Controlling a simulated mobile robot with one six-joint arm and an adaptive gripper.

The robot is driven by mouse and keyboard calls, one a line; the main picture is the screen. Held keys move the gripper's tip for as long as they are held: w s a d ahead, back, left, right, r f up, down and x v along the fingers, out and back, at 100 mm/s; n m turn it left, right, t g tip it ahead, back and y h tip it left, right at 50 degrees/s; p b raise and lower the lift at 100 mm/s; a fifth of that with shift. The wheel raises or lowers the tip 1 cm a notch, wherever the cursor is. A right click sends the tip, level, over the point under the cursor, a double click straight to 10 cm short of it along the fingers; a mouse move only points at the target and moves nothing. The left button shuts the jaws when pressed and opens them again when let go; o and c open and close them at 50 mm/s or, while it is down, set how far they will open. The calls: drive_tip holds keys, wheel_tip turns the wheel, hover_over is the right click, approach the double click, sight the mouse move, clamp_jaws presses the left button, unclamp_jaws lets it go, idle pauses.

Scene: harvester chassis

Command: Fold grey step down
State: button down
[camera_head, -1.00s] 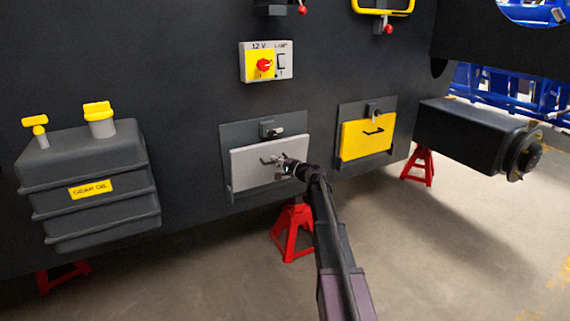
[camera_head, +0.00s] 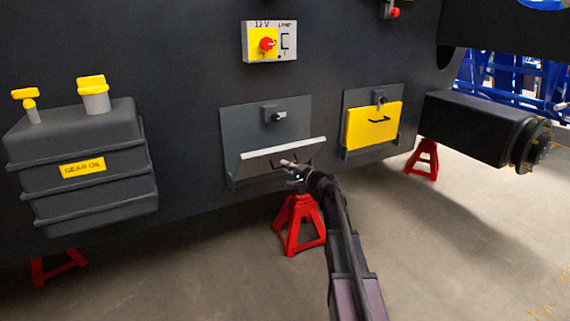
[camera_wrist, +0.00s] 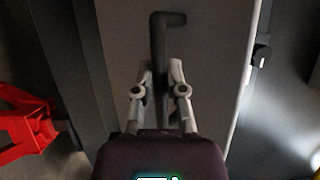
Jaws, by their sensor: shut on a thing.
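The grey step (camera_head: 284,148) is tilted out from its dark mounting plate (camera_head: 240,122) on the chassis, so the head view shows mainly its pale upper edge. My gripper (camera_head: 290,166) is at the step's front face, just below that edge. In the wrist view the step's grey face (camera_wrist: 215,60) fills the middle, with a dark bent handle (camera_wrist: 160,55) on it. My gripper (camera_wrist: 162,95) is shut on the handle's lower part. The latch (camera_head: 277,117) above the step is apart from it and also shows in the wrist view (camera_wrist: 262,54).
A yellow step (camera_head: 372,127) stands upright to the right. A red jack stand (camera_head: 297,222) is close below my gripper. The gear oil tank (camera_head: 80,190) is at left and a dark axle beam (camera_head: 470,125) at right. Open floor lies in front.

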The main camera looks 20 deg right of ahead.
wheel_tip(320, 180, down, 11)
drive_tip(key=s+b, duration=0.1)
drive_tip(key=b, duration=0.8)
drive_tip(key=shift+s+d+b, duration=0.2)
drive_tip(key=shift+b, duration=0.15)
drive_tip(key=c, duration=0.7)
unclamp_jaws()
drive_tip(key=shift+f, duration=0.2)
